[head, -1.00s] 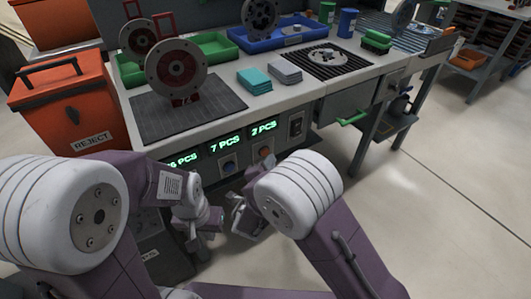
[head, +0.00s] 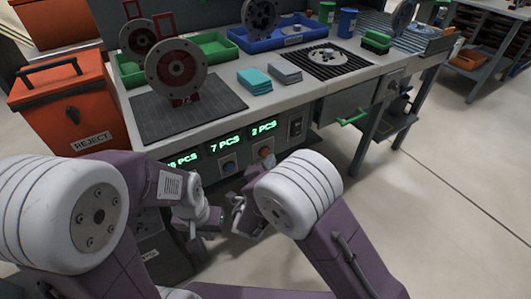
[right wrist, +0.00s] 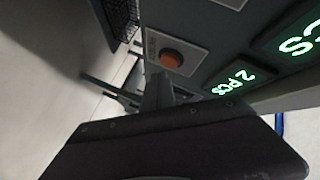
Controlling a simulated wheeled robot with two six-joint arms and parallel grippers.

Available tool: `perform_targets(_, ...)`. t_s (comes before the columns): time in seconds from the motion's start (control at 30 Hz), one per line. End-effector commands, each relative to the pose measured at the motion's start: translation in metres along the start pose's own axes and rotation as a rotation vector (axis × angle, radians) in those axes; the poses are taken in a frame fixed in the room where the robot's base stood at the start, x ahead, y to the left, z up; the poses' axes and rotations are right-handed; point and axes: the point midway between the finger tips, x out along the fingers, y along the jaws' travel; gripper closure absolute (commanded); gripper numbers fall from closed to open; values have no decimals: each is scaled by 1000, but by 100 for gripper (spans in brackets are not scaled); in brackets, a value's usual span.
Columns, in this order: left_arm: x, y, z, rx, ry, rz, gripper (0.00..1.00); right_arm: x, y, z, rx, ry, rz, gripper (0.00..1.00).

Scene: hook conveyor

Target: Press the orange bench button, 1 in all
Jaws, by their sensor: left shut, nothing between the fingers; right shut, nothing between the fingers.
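The orange bench button (head: 265,152) sits on the bench's front panel, below the green "2 PCS" display (head: 264,128). In the right wrist view the orange button (right wrist: 171,58) is just beyond the end of my right gripper (right wrist: 158,82), with a small gap seeming to show between them. The right fingertips are partly hidden by my own wrist.
A blue button (head: 228,166) sits left of the orange one, under the "7 PCS" display. A switch (head: 296,126) is to the right. The orange reject bin (head: 68,110) stands left of the bench.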

Motion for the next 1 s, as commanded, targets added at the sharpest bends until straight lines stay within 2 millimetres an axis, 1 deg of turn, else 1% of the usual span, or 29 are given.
perform_targets(0.17, -2, 0, 0, 0, 0, 0, 100, 0, -1, 0, 0, 0, 0, 100)
perform_targets(0.37, -10, 0, -1, 0, 0, 0, 100, 5, -6, 3, 0, 0, 0, 100)
perform_targets(1.0, -12, 0, -1, 0, 0, 0, 100, 8, -6, 6, 0, 0, 0, 100)
